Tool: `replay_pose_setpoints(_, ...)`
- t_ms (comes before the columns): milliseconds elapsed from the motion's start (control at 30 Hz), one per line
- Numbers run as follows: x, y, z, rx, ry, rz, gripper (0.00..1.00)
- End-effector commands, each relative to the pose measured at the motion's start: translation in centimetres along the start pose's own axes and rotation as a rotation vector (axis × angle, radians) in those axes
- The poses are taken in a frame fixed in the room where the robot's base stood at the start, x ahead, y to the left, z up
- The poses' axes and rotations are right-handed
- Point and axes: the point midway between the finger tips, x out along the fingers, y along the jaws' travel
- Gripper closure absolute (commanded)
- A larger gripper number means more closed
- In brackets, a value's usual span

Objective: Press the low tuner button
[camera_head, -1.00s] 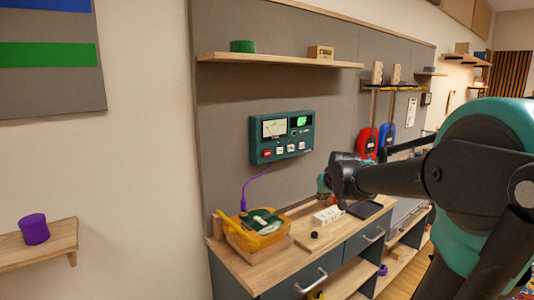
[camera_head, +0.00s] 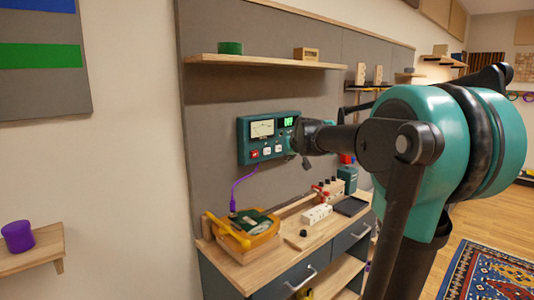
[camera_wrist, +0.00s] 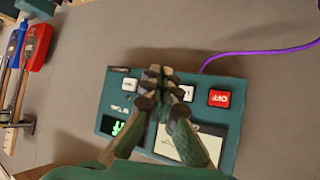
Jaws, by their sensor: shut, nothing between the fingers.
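The teal tuner unit (camera_head: 246,142) hangs on the grey wall panel, with a pale meter (camera_head: 262,128), a small green display (camera_head: 288,122), a red button (camera_head: 254,154) and white buttons (camera_head: 266,150) along its lower edge. In the wrist view the unit appears turned over, with the red button (camera_wrist: 219,98) at right, a white button (camera_wrist: 186,92) beside it and another white button (camera_wrist: 129,84) at left. My gripper (camera_wrist: 160,76) is shut and empty, its fingertips over the button row between the white buttons. The fingers partly hide the row; contact and button labels cannot be told.
Below is a wooden bench (camera_head: 262,278) with an orange-edged device (camera_head: 240,232), a white strip (camera_head: 316,214) and a dark tray (camera_head: 350,206). A purple cable (camera_head: 236,190) runs up to the unit. A wooden shelf (camera_head: 270,61) is above.

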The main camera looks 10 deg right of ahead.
Motion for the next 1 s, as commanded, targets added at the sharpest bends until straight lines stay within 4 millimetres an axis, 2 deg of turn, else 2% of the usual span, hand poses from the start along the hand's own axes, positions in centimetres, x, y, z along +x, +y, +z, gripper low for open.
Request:
replay_pose_setpoints(600,4.8,-3.5,-3.5,-0.001,0.000,-0.001,1.00)
replay_pose_setpoints(1000,6.0,-4.4,-4.4,0.000,0.000,0.000,1.00)
